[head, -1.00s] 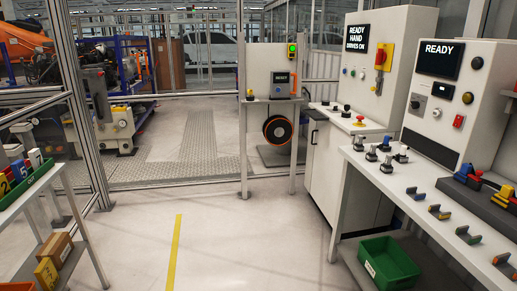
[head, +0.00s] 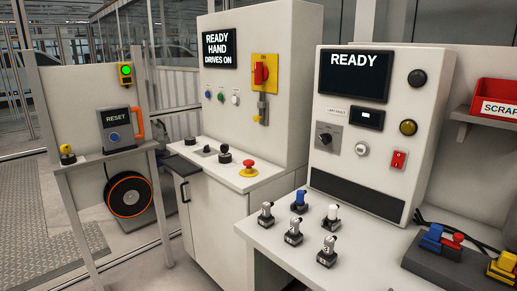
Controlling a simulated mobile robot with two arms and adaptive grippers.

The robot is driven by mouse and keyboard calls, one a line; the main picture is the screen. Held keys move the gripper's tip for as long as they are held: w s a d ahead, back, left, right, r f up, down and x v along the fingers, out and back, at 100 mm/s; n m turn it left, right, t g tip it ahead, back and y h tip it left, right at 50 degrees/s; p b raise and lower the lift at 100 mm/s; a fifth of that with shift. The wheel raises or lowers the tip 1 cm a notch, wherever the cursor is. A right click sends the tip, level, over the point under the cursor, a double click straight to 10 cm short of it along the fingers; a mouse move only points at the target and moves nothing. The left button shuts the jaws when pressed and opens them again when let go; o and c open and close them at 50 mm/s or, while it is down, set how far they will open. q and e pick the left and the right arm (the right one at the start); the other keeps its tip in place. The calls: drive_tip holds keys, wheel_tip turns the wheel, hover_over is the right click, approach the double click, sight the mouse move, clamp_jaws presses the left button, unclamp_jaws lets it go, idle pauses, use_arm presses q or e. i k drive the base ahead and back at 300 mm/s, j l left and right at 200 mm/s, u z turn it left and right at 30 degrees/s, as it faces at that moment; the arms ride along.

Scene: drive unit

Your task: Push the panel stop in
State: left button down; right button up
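A red mushroom button on a yellow base (head: 249,168) sits on the sloped desk of the cabinet in the middle of the head view. It is the likely panel stop. Whether it is pushed in or out is too small to tell. The cabinet's screen (head: 231,43) reads "READY HAND DRIVES ON". Neither of my grippers is in view.
A red rotary switch on a yellow plate (head: 261,73) is above the desk. Black knobs (head: 225,155) sit left of the button. At right, a bench (head: 283,235) holds several small devices below a "READY" panel (head: 355,73). A RESET box (head: 117,125) stands left.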

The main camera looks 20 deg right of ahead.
sight(248, 163)
drive_tip(key=i+j+z, duration=0.2)
drive_tip(key=i+z, duration=0.25)
drive_tip(key=i+j+z, duration=0.45)
drive_tip(key=i, duration=0.15)
drive_tip(key=i+j+z, duration=0.5)
drive_tip(key=k+j, duration=0.05)
